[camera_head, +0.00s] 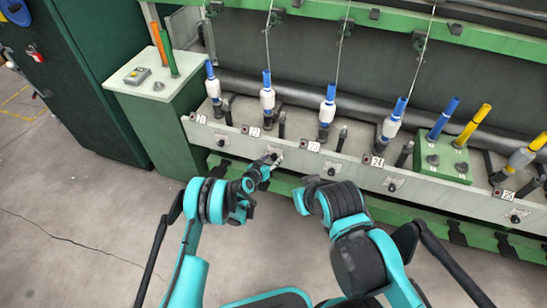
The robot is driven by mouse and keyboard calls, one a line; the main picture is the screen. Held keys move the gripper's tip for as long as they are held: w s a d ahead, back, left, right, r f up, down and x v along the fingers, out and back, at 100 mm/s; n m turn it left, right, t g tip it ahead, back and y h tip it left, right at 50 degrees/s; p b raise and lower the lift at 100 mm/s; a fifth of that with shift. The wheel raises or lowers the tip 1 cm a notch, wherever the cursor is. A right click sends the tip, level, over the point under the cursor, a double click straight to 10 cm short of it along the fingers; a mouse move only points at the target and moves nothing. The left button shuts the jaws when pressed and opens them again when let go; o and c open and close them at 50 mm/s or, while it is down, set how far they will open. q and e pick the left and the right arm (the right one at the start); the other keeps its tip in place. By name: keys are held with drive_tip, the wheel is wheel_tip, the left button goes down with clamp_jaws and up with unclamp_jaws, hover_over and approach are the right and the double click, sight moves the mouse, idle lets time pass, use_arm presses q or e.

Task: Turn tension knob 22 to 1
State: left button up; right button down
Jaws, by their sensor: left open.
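The label that seems to read 22 (252,131) is on the pale front rail of the spinning frame. Tension knob 22 (277,154) is on a small plate to the right of and below that label, largely hidden by my left gripper. My left gripper (271,159) is open, with its fingertips at the knob. I cannot tell whether they touch it, and the knob's setting is too small to read. My right arm's end (308,190) is in front of the rail, to the right of the left gripper; its fingers cannot be made out.
Similar knobs sit on the rail to the left (221,139) and right (332,171). Blue-tipped bobbins (267,92) stand above the rail. A green cabinet (160,90) with orange and green tubes is at left. The grey floor (80,220) is clear.

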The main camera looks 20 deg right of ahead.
use_arm(q)
clamp_jaws()
drive_tip(key=m+y, duration=0.1)
drive_tip(key=m+t+y, duration=0.1)
drive_tip(key=m, duration=0.1)
drive_tip(key=shift+s+d, duration=0.15)
drive_tip(key=shift+d, duration=0.05)
drive_tip(key=m+t+y, duration=0.1)
drive_tip(key=m, duration=0.2)
drive_tip(key=shift+d+t+y, duration=0.1)
drive_tip(key=shift+t+y, duration=0.3)
drive_tip(key=shift+s+m, duration=0.1)
drive_tip(key=shift+m, duration=0.2)
idle(0.4)
unclamp_jaws()
